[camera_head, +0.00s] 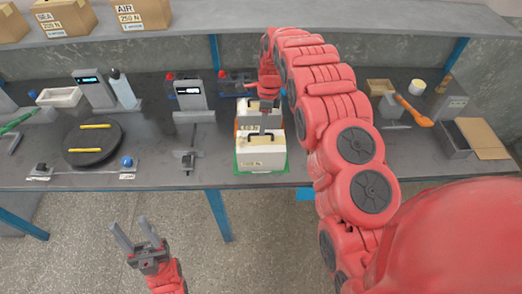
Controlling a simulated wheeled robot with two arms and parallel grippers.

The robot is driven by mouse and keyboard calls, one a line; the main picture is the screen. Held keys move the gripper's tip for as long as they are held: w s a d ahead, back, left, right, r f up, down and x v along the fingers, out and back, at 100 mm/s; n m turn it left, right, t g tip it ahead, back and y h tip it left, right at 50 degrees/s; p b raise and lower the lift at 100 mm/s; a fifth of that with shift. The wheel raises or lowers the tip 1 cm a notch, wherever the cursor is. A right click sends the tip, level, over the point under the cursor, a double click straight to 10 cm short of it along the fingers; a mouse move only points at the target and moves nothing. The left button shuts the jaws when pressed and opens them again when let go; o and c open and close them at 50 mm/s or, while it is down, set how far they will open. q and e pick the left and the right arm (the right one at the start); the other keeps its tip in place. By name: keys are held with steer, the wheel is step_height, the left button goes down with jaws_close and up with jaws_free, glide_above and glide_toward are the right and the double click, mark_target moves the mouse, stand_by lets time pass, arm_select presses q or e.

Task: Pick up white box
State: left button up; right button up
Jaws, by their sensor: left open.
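A white box (258,157) with a dark handle on top and a printed label sits on a green-edged mat (240,171) at the table's front edge. A second white box (245,118) with orange around it stands just behind. My right arm reaches over from the right, and its gripper (267,98) is low over the rear box. Its fingers are small and partly hidden, so whether they hold anything is unclear. My left gripper (137,236) is open and empty, over the floor in front of the table, well left of the boxes.
A black round plate (93,143) with yellow bars, a white tray (59,97) and grey instruments (192,96) stand on the left. A grey bin (452,139), an orange-handled tool (412,112) and a wooden box (381,87) are right. Cardboard boxes (142,14) line the shelf.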

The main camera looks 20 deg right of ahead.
mark_target(261, 147)
steer(key=f+p, duration=0.2)
steer(key=f, duration=0.1)
steer(key=shift+a, duration=0.3)
steer(key=shift+s+a+f+p, duration=0.1)
steer(key=shift+f+p, duration=0.2)
steer(key=shift+f, duration=0.45)
jaws_close()
steer(key=shift+r, duration=0.1)
stand_by(0.4)
